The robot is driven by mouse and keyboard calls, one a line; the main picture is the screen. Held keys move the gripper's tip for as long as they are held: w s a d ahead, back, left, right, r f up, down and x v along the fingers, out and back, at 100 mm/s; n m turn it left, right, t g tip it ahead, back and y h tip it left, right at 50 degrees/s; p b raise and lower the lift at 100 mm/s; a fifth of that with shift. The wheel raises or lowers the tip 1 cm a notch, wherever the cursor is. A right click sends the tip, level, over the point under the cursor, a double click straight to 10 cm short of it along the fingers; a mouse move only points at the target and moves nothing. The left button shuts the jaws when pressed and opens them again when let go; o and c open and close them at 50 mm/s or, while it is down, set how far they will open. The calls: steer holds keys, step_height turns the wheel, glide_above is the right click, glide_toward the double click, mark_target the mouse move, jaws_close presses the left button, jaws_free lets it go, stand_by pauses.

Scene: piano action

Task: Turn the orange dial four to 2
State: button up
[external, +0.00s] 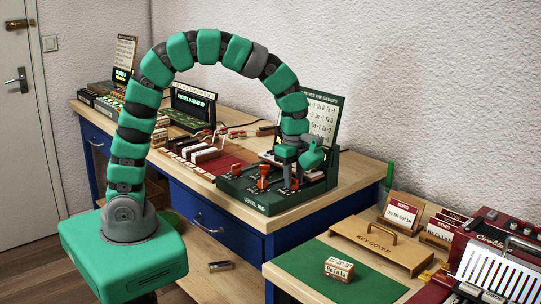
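A dark green box lettered LEVEL RIG (253,202) stands at the front right corner of the wooden desk. An orange knob or lever (264,171) stands up from its top, left of my gripper.
An upright board with printed notes (322,118) stands behind the box. Piano parts on a red mat (222,160) lie to its left, with a small display (194,102) behind. A lower table at the right holds a green mat (310,268) and a KEY COVER board (372,247).

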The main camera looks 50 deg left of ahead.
steer(key=c, duration=0.4)
steer(key=n+p, duration=0.2)
steer(key=n, duration=0.1)
steer(key=shift+r+n, duration=0.1)
steer(key=shift+n, duration=0.2)
steer(key=n+p, duration=0.1)
steer(key=n, duration=0.3)
steer(key=shift+n, duration=0.3)
steer(key=n+p, duration=0.2)
steer(key=n, duration=0.3)
steer(key=shift+n+p, duration=0.65)
steer(key=shift+n, duration=1.65)
